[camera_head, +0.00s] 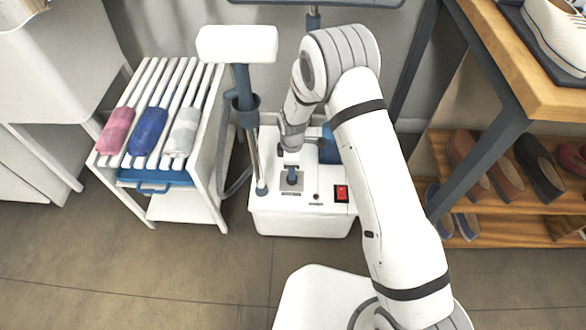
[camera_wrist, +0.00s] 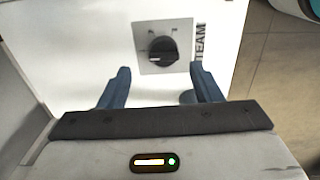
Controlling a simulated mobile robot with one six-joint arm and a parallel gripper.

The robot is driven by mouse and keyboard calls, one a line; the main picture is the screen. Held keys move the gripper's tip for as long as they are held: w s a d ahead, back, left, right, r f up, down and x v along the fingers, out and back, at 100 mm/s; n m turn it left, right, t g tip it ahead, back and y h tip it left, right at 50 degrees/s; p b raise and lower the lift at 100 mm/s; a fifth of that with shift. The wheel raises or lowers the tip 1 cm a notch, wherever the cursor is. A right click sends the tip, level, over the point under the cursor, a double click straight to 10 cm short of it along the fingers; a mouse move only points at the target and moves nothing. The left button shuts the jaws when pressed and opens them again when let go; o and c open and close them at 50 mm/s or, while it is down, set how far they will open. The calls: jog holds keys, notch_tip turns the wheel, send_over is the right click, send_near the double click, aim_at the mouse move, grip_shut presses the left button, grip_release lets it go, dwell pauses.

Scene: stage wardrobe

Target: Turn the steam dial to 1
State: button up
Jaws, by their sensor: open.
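The steam dial (camera_wrist: 164,50) is a black round knob on a square grey plate, with the word STEAM beside it in the wrist view. A pale mark shows at its lower left; the small marks around it are too small to read. It sits on top of the white steamer base (camera_head: 290,224). My gripper (camera_wrist: 163,84) is open, its two blue fingers apart and nothing between them. The dial lies just beyond the fingertips, roughly centred between them.
A red switch (camera_head: 341,193) is right of the plate on the steamer base. An upright pole (camera_head: 252,150) rises close to the left. A white rack with rolled cloths (camera_head: 150,130) stands left; a shoe shelf (camera_head: 500,200) stands right. Floor in front is mostly clear.

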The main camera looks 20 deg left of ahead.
jog(key=shift+r, duration=1.35)
jog(key=shift+w+d+r+p, duration=0.1)
jog(key=shift+r+p, duration=0.2)
jog(key=shift+p, duration=0.05)
jog(key=s+d+r+m+p, duration=0.1)
jog(key=d+r+m+p, duration=0.4)
jog(key=r, duration=0.7)
jog(key=d+r+m+t+p, duration=0.15)
jog(key=d+r+p, duration=0.4)
jog(key=r, duration=0.75)
jog(key=s+d+r+m+p, duration=0.1)
jog(key=d+r+m+p, duration=0.2)
jog(key=d+r, duration=0.65)
jog(key=s+d+r+m+p, duration=0.5)
jog(key=s+r, duration=0.4)
jog(key=r, duration=0.3)
jog(key=s+d+r+m+t+p, duration=0.1)
jog(key=s+d+r+m+p, duration=0.5)
jog(key=s+r, duration=0.3)
notch_tip(320, 180, up, 4)
jog(key=shift+s+d+r+p, duration=0.15)
jog(key=shift+d+r+p, duration=0.05)
jog(key=shift+d+p, duration=0.25)
